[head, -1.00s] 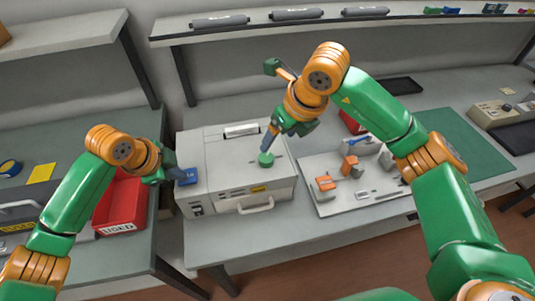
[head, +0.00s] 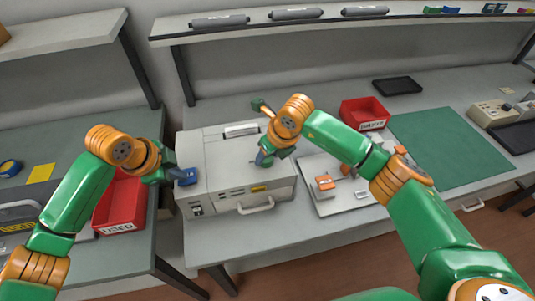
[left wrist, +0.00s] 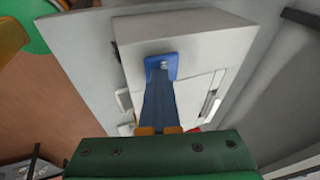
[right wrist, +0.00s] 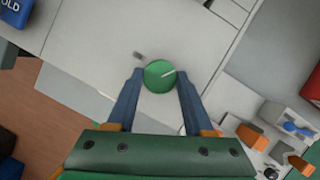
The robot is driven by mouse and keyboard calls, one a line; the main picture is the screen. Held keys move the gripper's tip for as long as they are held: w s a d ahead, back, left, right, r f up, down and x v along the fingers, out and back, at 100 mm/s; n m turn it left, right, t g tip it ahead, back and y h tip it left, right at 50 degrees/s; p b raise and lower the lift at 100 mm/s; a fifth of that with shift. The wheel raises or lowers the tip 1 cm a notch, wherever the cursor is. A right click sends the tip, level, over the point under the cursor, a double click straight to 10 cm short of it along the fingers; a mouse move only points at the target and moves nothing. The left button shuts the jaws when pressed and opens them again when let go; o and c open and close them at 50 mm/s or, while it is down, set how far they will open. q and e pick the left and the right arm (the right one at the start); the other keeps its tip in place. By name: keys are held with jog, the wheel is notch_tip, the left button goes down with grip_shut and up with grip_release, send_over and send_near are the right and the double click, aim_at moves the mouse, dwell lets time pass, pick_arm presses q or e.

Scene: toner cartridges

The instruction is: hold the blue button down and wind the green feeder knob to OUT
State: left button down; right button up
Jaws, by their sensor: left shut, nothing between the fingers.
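The grey feeder machine (head: 230,165) stands on the bench. Its blue button (head: 187,176) is at the left end; its lettering is partly visible in the right wrist view (right wrist: 14,12). My left gripper (head: 174,173) is shut and empty, its tips against the blue button, also seen in the left wrist view (left wrist: 162,62). How far the button is pressed cannot be seen. My right gripper (right wrist: 160,73) is over the machine top with one finger on each side of the green knob (right wrist: 159,78). A light pointer line on the knob points right. Whether the fingers squeeze it is unclear.
A red USED bin (head: 121,204) stands left of the machine. A light tray with orange and grey parts (head: 335,203) lies close on its right. A second red bin (head: 362,112), a green mat (head: 450,150) and a black tray (head: 397,86) are farther right.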

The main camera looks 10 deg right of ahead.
grip_shut()
jog(key=shift+m, duration=0.3)
jog(key=m, duration=0.2)
jog(key=m+h, duration=0.1)
jog(key=m, duration=0.1)
jog(key=shift+a+h, duration=0.2)
jog(key=shift+h, duration=0.1)
jog(key=shift+m+h, duration=0.6)
jog(key=shift+m, duration=0.9)
jog(key=o, duration=0.8)
grip_release()
